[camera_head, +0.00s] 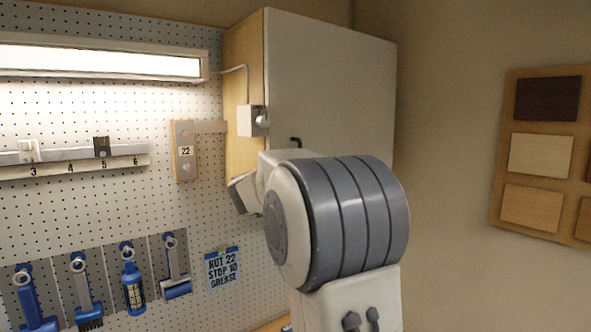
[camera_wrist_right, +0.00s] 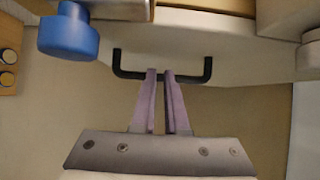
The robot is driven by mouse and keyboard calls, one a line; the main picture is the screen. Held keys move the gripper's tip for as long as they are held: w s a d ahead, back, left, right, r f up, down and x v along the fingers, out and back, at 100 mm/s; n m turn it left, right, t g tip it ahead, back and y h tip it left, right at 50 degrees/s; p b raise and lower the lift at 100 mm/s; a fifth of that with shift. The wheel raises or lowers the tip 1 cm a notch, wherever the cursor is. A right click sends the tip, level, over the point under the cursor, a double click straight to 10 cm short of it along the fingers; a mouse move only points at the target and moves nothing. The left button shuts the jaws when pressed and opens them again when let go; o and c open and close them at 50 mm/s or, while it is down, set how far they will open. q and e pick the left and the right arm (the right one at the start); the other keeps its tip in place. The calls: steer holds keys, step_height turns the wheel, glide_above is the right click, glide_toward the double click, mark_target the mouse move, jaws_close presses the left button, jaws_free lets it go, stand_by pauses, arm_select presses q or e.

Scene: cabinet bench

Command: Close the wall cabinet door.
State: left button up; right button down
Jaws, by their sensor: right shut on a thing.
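The wall cabinet (camera_head: 244,75) hangs on the pegboard wall, its wooden side facing left. Its pale door (camera_head: 330,85) is in the upper middle of the head view; I cannot tell whether there is a gap at its edge. The door has a black bar handle (camera_wrist_right: 130,74), whose top end also shows in the head view (camera_head: 296,141). My right gripper (camera_wrist_right: 161,72) is shut on the middle of the handle in the wrist view. In the head view my right wrist hides the gripper and the lower door. My left gripper is not in view.
A lit lamp (camera_head: 100,62) and a rail (camera_head: 70,165) are on the pegboard at left. A small white box (camera_head: 250,121) sits on the cabinet's side. Blue-handled tools (camera_head: 80,285) hang below. A blue knob (camera_wrist_right: 68,36) is near the handle. A sample board (camera_head: 507,150) hangs at right.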

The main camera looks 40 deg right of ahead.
arm_select(q)
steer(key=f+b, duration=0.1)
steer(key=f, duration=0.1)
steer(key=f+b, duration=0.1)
steer(key=b, duration=0.1)
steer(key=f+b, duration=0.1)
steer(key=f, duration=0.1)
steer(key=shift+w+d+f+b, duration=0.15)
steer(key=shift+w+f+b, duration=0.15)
steer(key=shift+b, duration=0.05)
arm_select(e)
steer(key=v, duration=1)
steer(key=shift+s+r, duration=0.15)
steer(key=shift+s, duration=0.1)
